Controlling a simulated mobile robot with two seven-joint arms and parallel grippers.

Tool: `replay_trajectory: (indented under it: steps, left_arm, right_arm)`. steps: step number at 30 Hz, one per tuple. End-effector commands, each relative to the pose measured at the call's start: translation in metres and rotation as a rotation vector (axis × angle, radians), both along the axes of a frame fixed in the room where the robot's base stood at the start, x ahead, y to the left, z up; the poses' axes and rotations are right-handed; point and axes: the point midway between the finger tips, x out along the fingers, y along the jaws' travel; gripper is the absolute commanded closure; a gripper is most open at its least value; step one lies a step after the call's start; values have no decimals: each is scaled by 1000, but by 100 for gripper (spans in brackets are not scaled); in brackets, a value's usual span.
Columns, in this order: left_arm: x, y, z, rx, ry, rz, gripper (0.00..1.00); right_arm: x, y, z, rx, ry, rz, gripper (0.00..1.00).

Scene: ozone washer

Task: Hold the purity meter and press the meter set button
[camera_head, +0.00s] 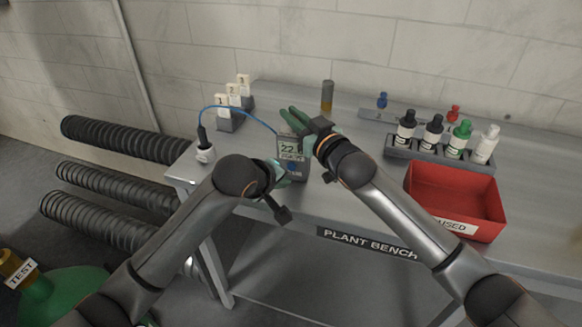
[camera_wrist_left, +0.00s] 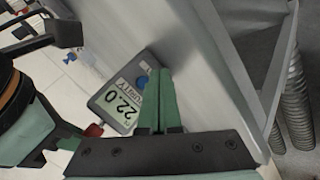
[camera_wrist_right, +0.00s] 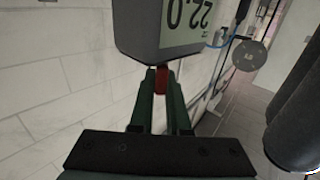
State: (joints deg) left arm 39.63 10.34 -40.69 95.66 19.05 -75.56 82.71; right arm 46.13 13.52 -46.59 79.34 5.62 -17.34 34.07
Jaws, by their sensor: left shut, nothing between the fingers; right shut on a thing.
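The purity meter (camera_head: 292,151) is a grey box with a lit display reading about 22, held above the front left of the bench. A blue round button (camera_head: 291,167) shows low on its face. My right gripper (camera_head: 293,116) is at the meter's upper end; in the right wrist view (camera_wrist_right: 155,74) its fingers are shut on a red piece (camera_wrist_right: 162,77) against the meter. My left gripper (camera_head: 283,172) is shut and empty at the meter's lower face. In the left wrist view its fingers (camera_wrist_left: 155,75) overlap the meter (camera_wrist_left: 122,98); contact is unclear.
A blue cable (camera_head: 228,107) runs from a socket (camera_head: 204,153) to the meter. Numbered white blocks (camera_head: 222,101) stand behind it. A bottle rack (camera_head: 440,151) and red bin (camera_head: 454,195) occupy the bench's right. The bench front bears a PLANT BENCH label (camera_head: 367,243).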

Motion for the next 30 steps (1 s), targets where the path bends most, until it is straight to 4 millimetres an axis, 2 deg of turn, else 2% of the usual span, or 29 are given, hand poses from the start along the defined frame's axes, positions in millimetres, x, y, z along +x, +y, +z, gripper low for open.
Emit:
replay_trajectory:
  steps: [3, 9, 30]
  left_arm:
    - [11, -3, 1, -2, -1, 0, 100]
    - [18, -4, 0, -1, 0, -1, 100]
    - [18, -4, 0, -1, -1, 0, 100]
  right_arm:
    - [0, 0, -1, -1, 1, 0, 100]
    - [0, 0, -1, -1, 1, 0, 100]
    - [0, 0, -1, -1, 1, 0, 100]
